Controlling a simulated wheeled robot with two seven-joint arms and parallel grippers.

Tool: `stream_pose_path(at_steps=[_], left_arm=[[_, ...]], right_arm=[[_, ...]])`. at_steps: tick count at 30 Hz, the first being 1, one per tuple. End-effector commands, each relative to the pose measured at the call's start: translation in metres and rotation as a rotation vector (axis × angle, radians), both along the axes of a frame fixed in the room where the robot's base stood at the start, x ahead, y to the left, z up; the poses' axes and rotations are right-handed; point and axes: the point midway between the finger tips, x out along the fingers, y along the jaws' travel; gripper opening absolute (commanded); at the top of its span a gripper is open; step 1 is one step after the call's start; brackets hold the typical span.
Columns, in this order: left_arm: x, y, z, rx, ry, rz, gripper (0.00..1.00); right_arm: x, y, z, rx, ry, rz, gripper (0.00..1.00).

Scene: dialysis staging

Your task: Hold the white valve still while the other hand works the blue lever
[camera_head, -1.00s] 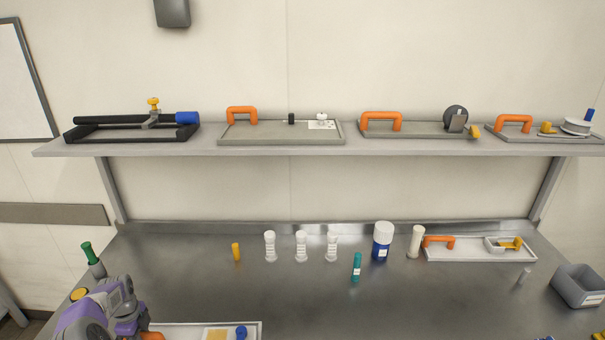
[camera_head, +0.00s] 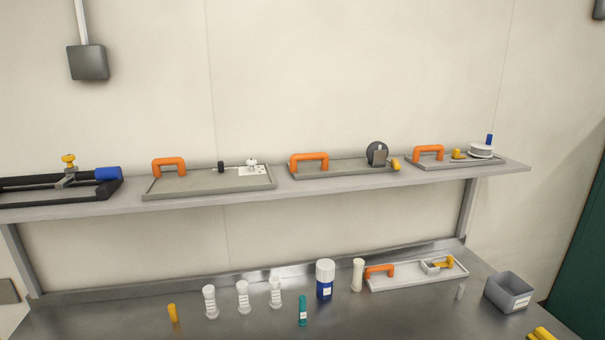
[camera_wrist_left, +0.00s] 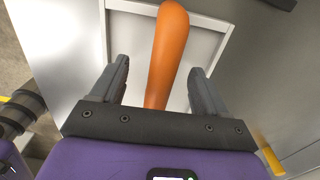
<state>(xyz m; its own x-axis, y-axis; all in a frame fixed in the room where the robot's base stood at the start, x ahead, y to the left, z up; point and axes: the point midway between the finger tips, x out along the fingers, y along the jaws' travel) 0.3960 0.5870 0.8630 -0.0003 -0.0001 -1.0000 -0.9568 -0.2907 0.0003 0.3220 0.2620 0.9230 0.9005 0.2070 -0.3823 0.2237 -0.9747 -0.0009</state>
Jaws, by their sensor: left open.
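A round white piece (camera_head: 481,151) with an upright blue peg (camera_head: 489,139) sits on a grey tray at the right end of the shelf. It looks like the white valve and blue lever, but it is too small to be sure. In the left wrist view my left gripper (camera_wrist_left: 160,66) is open. An orange handle (camera_wrist_left: 169,45) on a pale tray (camera_wrist_left: 215,30) lies between its fingers, without clear contact. My left gripper is outside the head view, and my right gripper shows in neither view.
The shelf (camera_head: 300,187) also bears other boards with orange handles (camera_head: 168,166). Yellow items lie at lower right.

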Motion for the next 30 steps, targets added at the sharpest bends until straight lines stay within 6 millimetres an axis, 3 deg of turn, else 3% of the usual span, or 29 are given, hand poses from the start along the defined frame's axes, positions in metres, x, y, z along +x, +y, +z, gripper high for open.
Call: stream_pose_path(at_steps=[30], left_arm=[[0.000,0.000,0.071,0.000,-0.001,0.000,0.75]], right_arm=[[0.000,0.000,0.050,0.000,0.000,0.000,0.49]])
